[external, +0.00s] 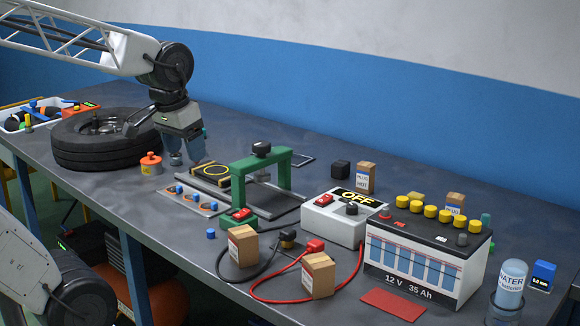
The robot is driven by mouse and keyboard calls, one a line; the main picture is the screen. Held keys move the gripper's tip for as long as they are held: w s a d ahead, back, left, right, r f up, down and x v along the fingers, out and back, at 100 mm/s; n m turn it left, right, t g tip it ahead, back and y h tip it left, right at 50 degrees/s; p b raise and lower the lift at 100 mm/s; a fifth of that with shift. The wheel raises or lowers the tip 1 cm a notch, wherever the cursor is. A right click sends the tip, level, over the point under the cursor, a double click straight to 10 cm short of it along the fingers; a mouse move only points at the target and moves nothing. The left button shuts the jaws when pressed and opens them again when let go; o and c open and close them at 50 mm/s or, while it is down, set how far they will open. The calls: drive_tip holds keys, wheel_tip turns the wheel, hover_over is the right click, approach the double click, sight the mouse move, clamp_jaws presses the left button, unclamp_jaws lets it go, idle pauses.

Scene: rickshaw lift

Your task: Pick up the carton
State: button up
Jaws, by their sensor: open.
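Several small brown cardboard cartons stand on the grey table. One carton (243,246) is at the front middle, beside the black cable. Another carton (318,275) stands to its right, by the red cable. A third carton (366,178) is behind the white switch box, and a fourth carton (455,203) is partly hidden behind the battery. I cannot tell which one the task names. My gripper (186,158) points down, open and empty, above the table at the left, between the tyre and the green frame. It is well apart from all the cartons.
A tyre (95,140) and an orange-topped pot (151,163) are near my gripper. A green frame (262,165), a switch box (345,217) marked OFF and a battery (425,262) with yellow caps fill the middle and right. Cables loop around the front cartons.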

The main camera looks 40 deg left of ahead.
drive_tip(key=w+r+n, duration=0.3)
drive_tip(key=w+n, duration=0.2)
drive_tip(key=w, duration=1.1)
drive_tip(key=n+g, duration=0.3)
drive_tip(key=n, duration=1.1)
hover_over(366, 164)
drive_tip(key=f, duration=1.8)
drive_tip(key=shift+s, duration=0.35)
drive_tip(key=shift+w+f, duration=0.3)
drive_tip(key=shift+f, duration=1.3)
drive_tip(key=shift+f, duration=2.6)
